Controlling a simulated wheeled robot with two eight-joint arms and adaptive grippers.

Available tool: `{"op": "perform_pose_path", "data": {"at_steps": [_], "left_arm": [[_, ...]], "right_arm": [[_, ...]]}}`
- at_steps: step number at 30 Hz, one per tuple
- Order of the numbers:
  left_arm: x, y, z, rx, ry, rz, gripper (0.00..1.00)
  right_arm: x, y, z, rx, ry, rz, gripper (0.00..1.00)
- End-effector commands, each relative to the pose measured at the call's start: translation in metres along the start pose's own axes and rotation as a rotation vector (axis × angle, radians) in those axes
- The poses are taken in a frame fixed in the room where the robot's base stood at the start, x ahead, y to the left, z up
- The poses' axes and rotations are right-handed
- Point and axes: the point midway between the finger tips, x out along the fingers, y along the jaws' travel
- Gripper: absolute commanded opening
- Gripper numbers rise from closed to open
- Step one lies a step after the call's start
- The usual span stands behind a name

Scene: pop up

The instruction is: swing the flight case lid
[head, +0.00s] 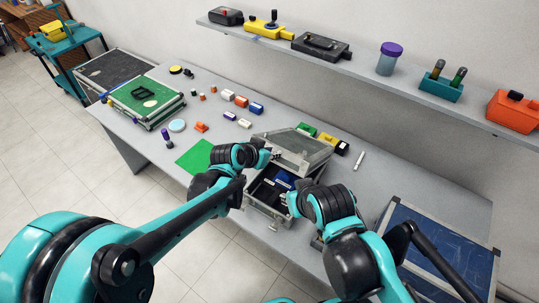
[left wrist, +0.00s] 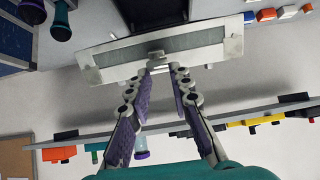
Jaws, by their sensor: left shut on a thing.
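The flight case (head: 262,208) stands on the table with its grey, metal-edged lid (head: 305,146) raised and tilted. Dark lining and blue items show inside. My left gripper (head: 271,153) is at the left edge of the lid. In the left wrist view, the fingers (left wrist: 161,68) close on a small fitting at the edge of the lid (left wrist: 205,42). My right gripper (head: 287,200) is low beside the right front of the case; its fingers are mostly hidden by its own wrist.
A green case (head: 140,98) and several small coloured blocks lie left on the table. A green sheet (head: 193,157) lies near the flight case. A white marker (head: 359,160) and a blue-topped case (head: 430,240) are to the right. A wall shelf (head: 350,65) holds tools above.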

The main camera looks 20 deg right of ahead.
Motion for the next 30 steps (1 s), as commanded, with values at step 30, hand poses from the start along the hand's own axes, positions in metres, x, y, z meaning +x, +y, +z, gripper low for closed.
{"op": "perform_pose_path", "data": {"at_steps": [30], "left_arm": [[0.007, 0.001, -0.094, 0.001, 0.001, 0.000, 0.00]], "right_arm": [[-0.034, 0.000, -0.025, 0.000, 0.000, 0.000, 0.23]]}}
